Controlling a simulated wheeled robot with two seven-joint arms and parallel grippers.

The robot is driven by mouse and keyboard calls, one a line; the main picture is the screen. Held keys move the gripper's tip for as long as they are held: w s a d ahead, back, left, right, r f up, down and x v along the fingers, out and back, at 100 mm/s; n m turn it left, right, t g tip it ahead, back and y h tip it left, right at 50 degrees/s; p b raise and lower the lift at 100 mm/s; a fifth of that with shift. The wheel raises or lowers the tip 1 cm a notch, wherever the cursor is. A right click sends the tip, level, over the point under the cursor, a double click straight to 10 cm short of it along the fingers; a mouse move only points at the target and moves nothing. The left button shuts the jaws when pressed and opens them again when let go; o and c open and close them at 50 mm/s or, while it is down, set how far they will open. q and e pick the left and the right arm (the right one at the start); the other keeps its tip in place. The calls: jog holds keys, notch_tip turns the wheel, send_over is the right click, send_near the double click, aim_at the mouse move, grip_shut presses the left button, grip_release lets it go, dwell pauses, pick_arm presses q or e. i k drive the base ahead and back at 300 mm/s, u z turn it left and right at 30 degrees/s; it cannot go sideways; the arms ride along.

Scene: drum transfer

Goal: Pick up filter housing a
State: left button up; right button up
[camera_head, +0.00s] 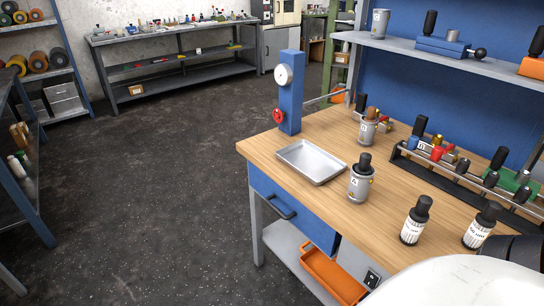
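On the wooden workbench (330,207) stands a grey metal cylinder with a black top (359,186), upright just right of the silver tray. A similar grey cylinder with a brown top (367,131) stands upright farther back. Both carry small labels that are too small to read surely, so I cannot tell which is filter housing a. Neither of my grippers is in view.
The silver tray (312,162) is empty. A blue post with a gauge (290,95) stands behind it. Two white-labelled bottles (413,226) (479,230) stand at front right. A rack of fittings (460,180) lines the bench's right side. Open floor (150,190) lies left.

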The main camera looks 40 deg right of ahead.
aim_at(359, 185)
jog(key=u, duration=0.35)
jog(key=i, duration=2.15)
jog(key=z, duration=2.65)
